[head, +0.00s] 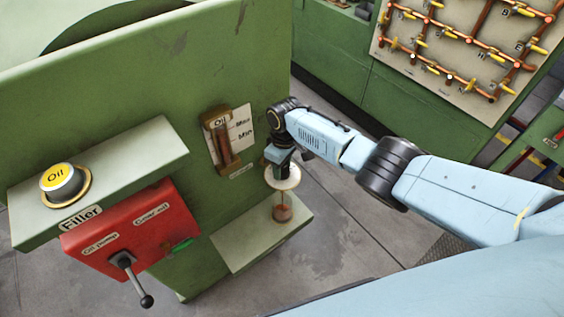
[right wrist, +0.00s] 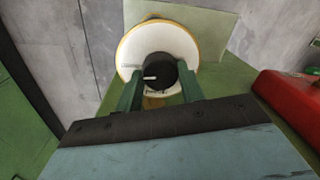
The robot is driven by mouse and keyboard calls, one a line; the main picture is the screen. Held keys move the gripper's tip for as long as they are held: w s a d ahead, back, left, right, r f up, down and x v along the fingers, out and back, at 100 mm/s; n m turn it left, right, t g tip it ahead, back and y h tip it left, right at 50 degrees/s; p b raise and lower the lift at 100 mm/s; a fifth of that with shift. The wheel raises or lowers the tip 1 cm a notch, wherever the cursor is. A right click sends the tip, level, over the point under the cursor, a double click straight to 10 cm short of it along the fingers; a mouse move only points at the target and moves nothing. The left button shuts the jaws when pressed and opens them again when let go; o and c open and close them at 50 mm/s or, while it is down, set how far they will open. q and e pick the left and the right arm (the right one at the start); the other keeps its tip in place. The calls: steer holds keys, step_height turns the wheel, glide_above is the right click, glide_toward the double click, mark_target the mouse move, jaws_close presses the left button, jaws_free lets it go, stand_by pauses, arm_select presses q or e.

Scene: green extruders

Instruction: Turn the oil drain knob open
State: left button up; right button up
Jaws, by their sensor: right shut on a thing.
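The oil drain knob (right wrist: 158,72) is a black round knob with a white pointer mark, over a cream disc with a yellow rim (right wrist: 130,48). In the head view the disc (head: 287,180) is partly under my right gripper (head: 279,160), which comes down on it from above. In the right wrist view the two green fingers of my right gripper (right wrist: 160,92) are on either side of the knob and shut on it. The white mark points left in that view. Below the disc a brownish part (head: 282,212) stands over a pale ledge. My left gripper is not in view.
The green machine panel (head: 160,90) stands close to my right gripper. It bears an oil gauge (head: 222,145), a yellow oil filler cap (head: 62,184) and a red box (head: 135,235) with a black lever. The grey floor (head: 345,225) to the right is clear.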

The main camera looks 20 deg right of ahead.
mark_target(285, 167)
steer(key=shift+m, duration=0.6)
steer(key=shift+m+p, duration=0.3)
steer(key=shift+p, duration=0.05)
steer(key=o, duration=1)
steer(key=shift+c, duration=0.2)
step_height(285, 167, up, 14)
steer(key=p, duration=0.1)
steer(key=shift+w+d+f+p, duration=0.25)
steer(key=shift+d+p, duration=0.15)
